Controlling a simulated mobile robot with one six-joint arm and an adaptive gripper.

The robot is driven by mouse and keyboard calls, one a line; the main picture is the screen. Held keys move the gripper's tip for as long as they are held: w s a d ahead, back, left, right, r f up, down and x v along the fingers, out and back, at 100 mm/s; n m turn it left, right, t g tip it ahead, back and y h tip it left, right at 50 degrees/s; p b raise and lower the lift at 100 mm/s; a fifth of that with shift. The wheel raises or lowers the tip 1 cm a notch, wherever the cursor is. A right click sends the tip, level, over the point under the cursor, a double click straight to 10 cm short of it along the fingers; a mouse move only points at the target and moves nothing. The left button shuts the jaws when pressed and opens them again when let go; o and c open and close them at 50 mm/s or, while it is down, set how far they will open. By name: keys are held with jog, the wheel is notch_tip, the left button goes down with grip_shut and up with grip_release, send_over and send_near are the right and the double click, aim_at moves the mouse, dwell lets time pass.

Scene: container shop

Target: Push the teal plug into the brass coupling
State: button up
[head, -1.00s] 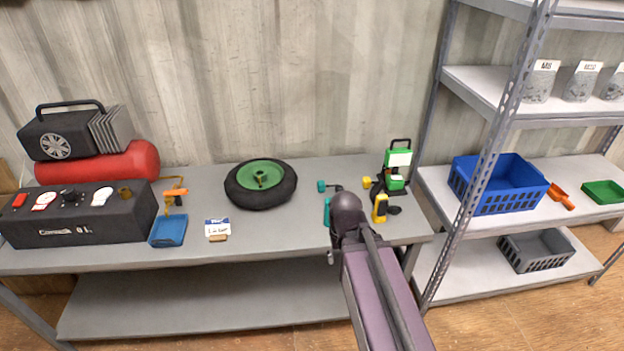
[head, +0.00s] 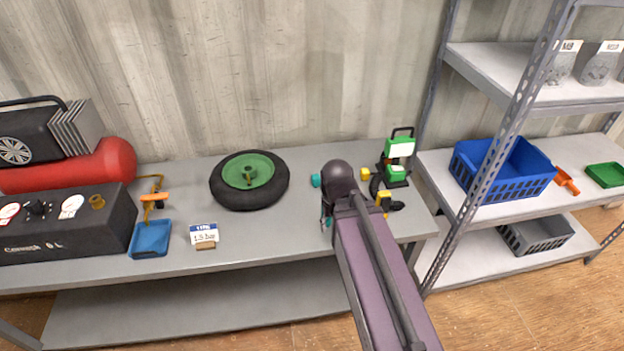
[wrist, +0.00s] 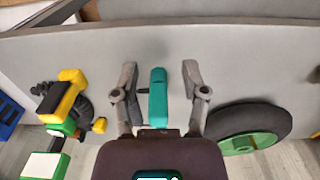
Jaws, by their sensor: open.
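A teal block with a short dark pin on its side (wrist: 158,97) lies on the bench between my gripper's fingers in the wrist view, with a gap on both sides. In the head view only a bit of it (head: 326,223) shows beside my arm. A second teal piece (head: 316,180) lies farther back, partly hidden by my wrist. I cannot tell for certain which one is the plug. My gripper (wrist: 160,80) is open and empty, pointing down over the bench. The brass coupling (head: 97,201) is on top of the black box (head: 65,225) at the left, far from my gripper.
The wheel (head: 249,180) lies left of my gripper. The green device (head: 395,158) and yellow tool (head: 383,201) stand close on the right. Bare bench (head: 275,235) lies before the wheel.

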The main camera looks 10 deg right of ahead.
jog(key=shift+o, duration=0.2)
jog(key=shift+d, duration=0.25)
jog(key=o, duration=0.3)
notch_tip(320, 180, up, 3)
jog(key=t+p, duration=0.2)
jog(key=p, duration=0.1)
send_over(316, 176)
jog(key=s, duration=0.1)
jog(key=shift+s, duration=0.25)
jog(key=shift+f, duration=0.1)
jog(key=f+b, duration=0.2)
jog(key=b, duration=0.1)
jog(key=f+b, duration=0.3)
jog(key=w+f+b, duration=0.1)
jog(key=f+b, duration=0.1)
jog(key=f, duration=0.1)
jog(key=shift+w+f+b, duration=0.1)
jog(key=shift+f+b, duration=0.1)
jog(key=shift+b, duration=0.2)
jog(key=shift+f, duration=0.15)
jog(key=f+b, duration=0.5)
jog(key=shift+w, duration=0.2)
